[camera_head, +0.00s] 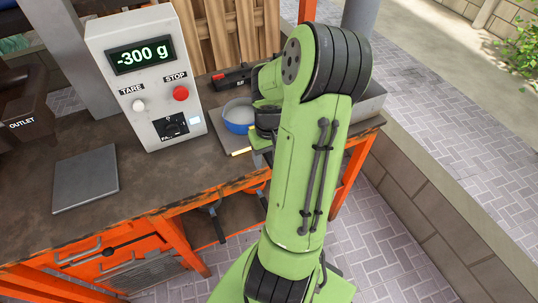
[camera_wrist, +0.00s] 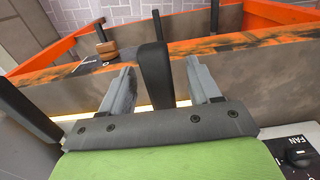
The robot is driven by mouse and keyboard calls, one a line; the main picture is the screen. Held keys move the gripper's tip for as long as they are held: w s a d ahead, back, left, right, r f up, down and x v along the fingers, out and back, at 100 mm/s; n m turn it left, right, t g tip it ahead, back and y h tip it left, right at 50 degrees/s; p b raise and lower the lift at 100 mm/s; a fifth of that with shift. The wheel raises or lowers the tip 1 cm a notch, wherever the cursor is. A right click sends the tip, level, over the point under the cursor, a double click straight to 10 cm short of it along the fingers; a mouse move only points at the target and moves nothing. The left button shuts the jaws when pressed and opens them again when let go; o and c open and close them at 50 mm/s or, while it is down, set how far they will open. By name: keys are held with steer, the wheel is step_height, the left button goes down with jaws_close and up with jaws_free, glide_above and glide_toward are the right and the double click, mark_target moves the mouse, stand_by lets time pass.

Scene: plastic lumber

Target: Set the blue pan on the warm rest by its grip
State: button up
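The blue pan (camera_head: 238,115) is a round bowl-like pan with a pale inside, just left of my arm in the head view. It appears to stand on a dark flat plate (camera_head: 226,142) with a yellow-lit front edge, which looks like the warm rest. My gripper is mostly hidden behind my arm in the head view. In the wrist view my gripper (camera_wrist: 160,63) has its fingers apart. A black bar, seemingly the pan's grip (camera_wrist: 154,75), stands between them, with a gap visible on the right side. The pan's bowl is not visible there.
A bare grey scale plate (camera_head: 86,178) lies at left, beside a dark outlet bin (camera_head: 22,112). A black tool with a red part (camera_head: 232,78) lies behind the pan. Orange framing (camera_head: 205,196) borders the bench front.

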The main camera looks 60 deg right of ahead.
step_height(320, 180, up, 16)
steer(key=p, duration=0.4)
steer(key=shift+p, duration=0.35)
steer(key=shift+a+f, duration=0.1)
steer(key=w+a+r+n+t+h, duration=0.1)
steer(key=a+r, duration=0.2)
steer(key=a, duration=0.3)
steer(key=w+a+r+n+h, duration=0.1)
steer(key=w+a+r+n, duration=0.1)
steer(key=a, duration=0.5)
steer(key=s+a+r+n+t+y, duration=0.2)
steer(key=s+a, duration=0.5)
steer(key=a, duration=0.5)
steer(key=n+t, duration=0.1)
steer(key=t, duration=0.1)
steer(key=shift+a+t, duration=0.3)
steer(key=shift+a, duration=0.1)
